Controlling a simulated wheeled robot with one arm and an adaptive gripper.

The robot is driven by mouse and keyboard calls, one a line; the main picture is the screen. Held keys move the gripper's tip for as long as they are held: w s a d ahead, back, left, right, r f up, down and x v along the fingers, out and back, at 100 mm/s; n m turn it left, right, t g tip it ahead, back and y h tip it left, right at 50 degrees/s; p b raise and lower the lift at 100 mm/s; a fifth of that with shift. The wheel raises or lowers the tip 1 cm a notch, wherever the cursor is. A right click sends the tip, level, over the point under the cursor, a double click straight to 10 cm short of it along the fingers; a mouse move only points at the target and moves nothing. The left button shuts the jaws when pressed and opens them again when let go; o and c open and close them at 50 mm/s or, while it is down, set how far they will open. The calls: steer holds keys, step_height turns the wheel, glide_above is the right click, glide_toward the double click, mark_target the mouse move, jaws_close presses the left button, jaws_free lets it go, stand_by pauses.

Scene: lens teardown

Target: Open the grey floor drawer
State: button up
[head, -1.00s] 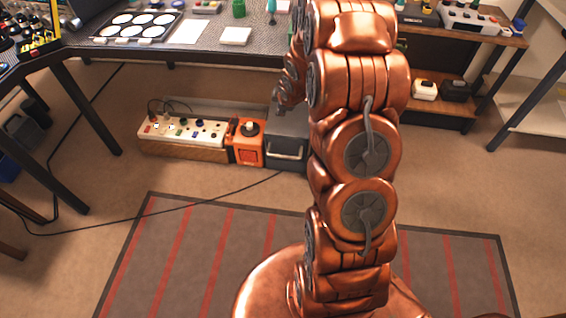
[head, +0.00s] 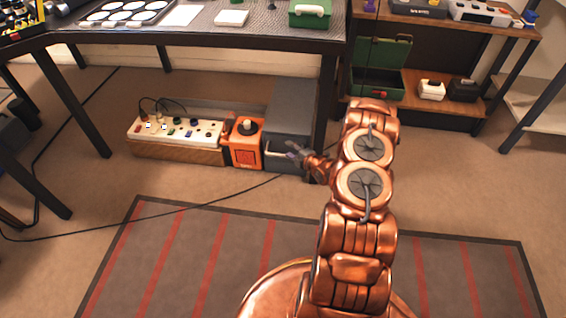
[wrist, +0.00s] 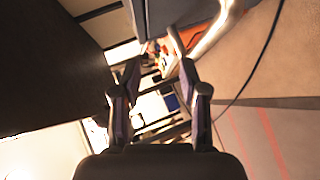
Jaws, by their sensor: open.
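The grey floor drawer (head: 292,98) stands on the floor under the workbench, right of an orange box. It looks closed. The drawer's silver handle (wrist: 217,32) shows at the upper right there, close to the right fingertip and not between the fingers. I cannot tell whether finger and handle touch. The drawer's grey body (wrist: 185,12) shows at the top.
The orange box (head: 247,143) and a white panel with knobs (head: 175,131) stand left of the drawer. A bench leg (head: 326,95) is close on its right. A black cable (head: 230,196) crosses the floor in front.

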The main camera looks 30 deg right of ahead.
mark_target(284, 157)
steer(key=s+f+t+b, duration=0.2)
steer(key=s+f, duration=0.1)
steer(key=f, duration=0.3)
steer(key=shift+n, duration=0.3)
steer(key=shift+w+a+f+b, duration=0.2)
steer(key=shift+w+b, duration=0.3)
steer(key=shift+w, duration=0.75)
steer(key=shift+w+a+f+b, duration=0.15)
steer(key=shift+w+b, duration=0.35)
steer(key=shift+w, duration=0.75)
steer(key=shift+w+a+f+b, duration=0.1)
steer(key=shift+w+a+b, duration=0.3)
steer(key=shift+w, duration=0.85)
steer(key=shift+d, duration=0.15)
steer(key=shift+c, duration=0.4)
jaws_close()
